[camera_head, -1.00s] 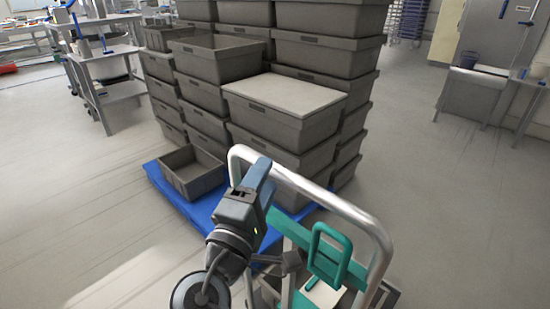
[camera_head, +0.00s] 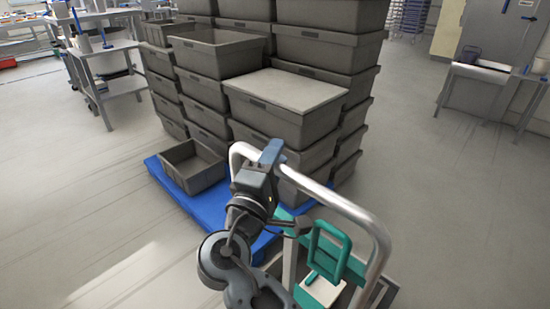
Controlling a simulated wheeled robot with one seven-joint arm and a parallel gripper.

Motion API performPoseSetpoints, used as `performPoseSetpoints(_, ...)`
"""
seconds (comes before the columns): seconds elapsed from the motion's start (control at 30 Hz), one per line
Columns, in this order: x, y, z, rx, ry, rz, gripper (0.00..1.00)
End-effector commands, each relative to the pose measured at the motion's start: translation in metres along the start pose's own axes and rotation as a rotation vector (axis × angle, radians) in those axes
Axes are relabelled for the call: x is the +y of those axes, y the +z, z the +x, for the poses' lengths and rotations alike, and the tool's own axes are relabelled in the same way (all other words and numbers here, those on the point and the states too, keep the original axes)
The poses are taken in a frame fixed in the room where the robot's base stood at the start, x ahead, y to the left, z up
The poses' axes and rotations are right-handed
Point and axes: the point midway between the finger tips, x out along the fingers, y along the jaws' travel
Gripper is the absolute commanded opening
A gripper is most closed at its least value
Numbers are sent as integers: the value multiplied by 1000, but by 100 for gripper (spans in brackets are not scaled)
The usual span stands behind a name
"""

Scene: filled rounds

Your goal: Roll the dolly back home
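The dolly shows at the lower middle as a bent silver push bar (camera_head: 345,207) over a grey base (camera_head: 384,293). A teal frame with a looped handle (camera_head: 318,250) sits inside the bar, above a pale flat piece (camera_head: 322,291). My gripper (camera_head: 271,152) is at the upper left part of the push bar and overlaps it in the picture. My wrist and arm hide its fingers and part of the bar, so I cannot tell whether it touches or grips the bar.
A blue pallet (camera_head: 205,206) with tall stacks of grey crates (camera_head: 284,125) stands just beyond the dolly. One empty crate (camera_head: 194,167) sits low at its left front. Steel workbenches (camera_head: 110,84) are at the left. Open floor lies left and right.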

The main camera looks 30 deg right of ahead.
Motion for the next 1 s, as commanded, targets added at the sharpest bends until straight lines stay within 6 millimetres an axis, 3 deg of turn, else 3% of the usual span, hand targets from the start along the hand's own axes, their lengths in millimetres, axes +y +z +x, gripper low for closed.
performPoseSetpoints(0.3, -1, 0, 0, 0, -1, -1, 0)
performPoseSetpoints(0.8, -1, 0, 0, 0, -1, -1, 0)
performPoseSetpoints(1.0, -4, 7, 13, -5, -2, -2, 0)
